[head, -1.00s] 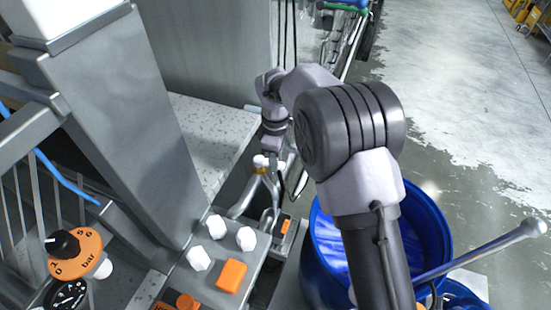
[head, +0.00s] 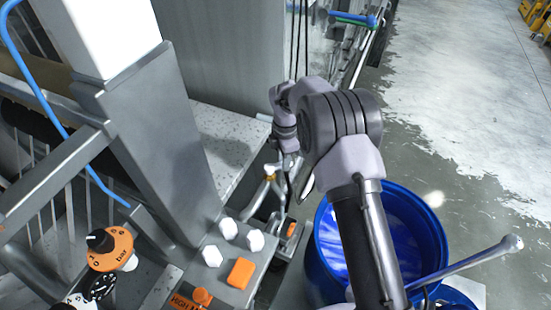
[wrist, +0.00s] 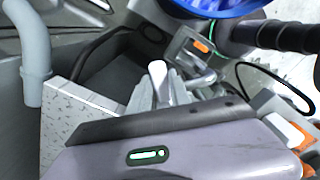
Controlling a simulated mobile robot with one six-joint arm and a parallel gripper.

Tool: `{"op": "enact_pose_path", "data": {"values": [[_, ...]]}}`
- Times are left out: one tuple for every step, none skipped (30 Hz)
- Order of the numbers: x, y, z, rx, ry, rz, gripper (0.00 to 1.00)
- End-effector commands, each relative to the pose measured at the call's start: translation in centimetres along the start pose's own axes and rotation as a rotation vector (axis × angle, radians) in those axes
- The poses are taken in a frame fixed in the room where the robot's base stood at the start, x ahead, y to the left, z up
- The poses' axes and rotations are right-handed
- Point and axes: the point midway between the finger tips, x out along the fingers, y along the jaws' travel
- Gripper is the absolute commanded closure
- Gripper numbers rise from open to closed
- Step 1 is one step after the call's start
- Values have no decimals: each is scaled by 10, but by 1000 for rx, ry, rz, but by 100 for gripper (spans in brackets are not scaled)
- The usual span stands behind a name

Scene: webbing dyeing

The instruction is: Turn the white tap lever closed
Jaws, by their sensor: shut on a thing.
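The white tap lever (wrist: 157,74) stands up between the fingertips of my gripper (wrist: 166,92) in the wrist view. My gripper is shut on it. In the head view my gripper (head: 281,166) points down at the small tap beside the grey pipes. A bit of the white lever (head: 271,168) shows there, above a brass-coloured collar (head: 269,177). The lever's lower part and the tap body are mostly hidden by my fingers in the wrist view.
A blue drum (head: 430,235) stands right of the tap, behind my arm. A panel with white knobs and an orange button (head: 241,272) is at the lower left, near an orange bar dial (head: 110,248). A speckled ledge (head: 222,140) lies left of my gripper.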

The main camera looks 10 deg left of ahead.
Motion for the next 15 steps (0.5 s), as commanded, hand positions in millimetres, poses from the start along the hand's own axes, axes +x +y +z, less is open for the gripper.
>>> {"op": "enact_pose_path", "data": {"values": [[-4, 3, 0, -38, 0, 2, 100], [-4, 4, 1, -66, 0, 2, 100], [-4, 6, 0, -104, 0, 3, 100], [-4, 8, 0, -133, 0, 3, 100], [-4, 9, 0, -161, 0, 3, 100], [-4, 12, 0, -199, 0, 4, 100], [-4, 13, -1, -228, 0, 4, 100], [-3, 14, -1, -257, 0, 4, 100], [-3, 16, -2, -294, 0, 3, 100], [-3, 17, -2, -322, 0, 3, 100], [-3, 19, -3, -350, 0, 3, 100], [-3, 21, -4, -387, -1, 4, 100], [-2, 22, -4, -414, -1, 3, 100], [-2, 23, -4, -441, -1, 3, 100], [-2, 25, -5, -475, -2, 4, 100]]}}
